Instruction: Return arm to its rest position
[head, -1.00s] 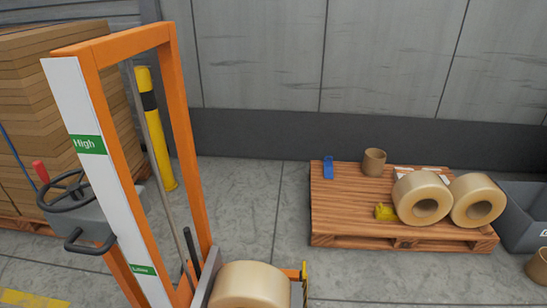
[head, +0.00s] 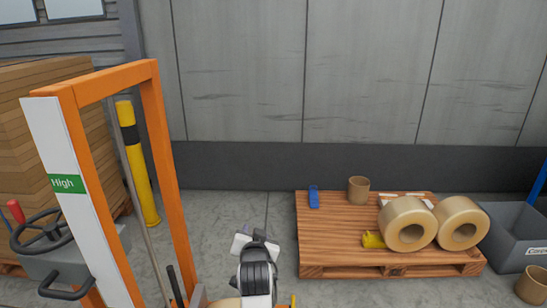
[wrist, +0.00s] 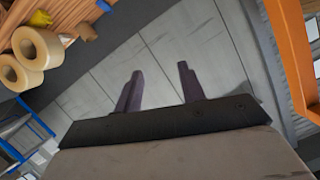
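My gripper (wrist: 160,84) shows in the wrist view with its two dark fingers apart and nothing between them. Bare grey floor lies beyond the fingertips. In the head view my black and white arm (head: 257,272) rises at the bottom centre, in front of the floor between the orange lift frame and the wooden pallet. I cannot make out the fingers in the head view. My arm hides most of the tan tape roll (head: 226,303) on the lift.
An orange lift frame (head: 160,150) stands left, close to my arm. A wooden pallet (head: 335,240) at right bears two large tape rolls (head: 408,224), a cardboard core (head: 358,190), a blue item (head: 314,197) and a yellow item (head: 373,239). A grey bin (head: 515,235) stands far right.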

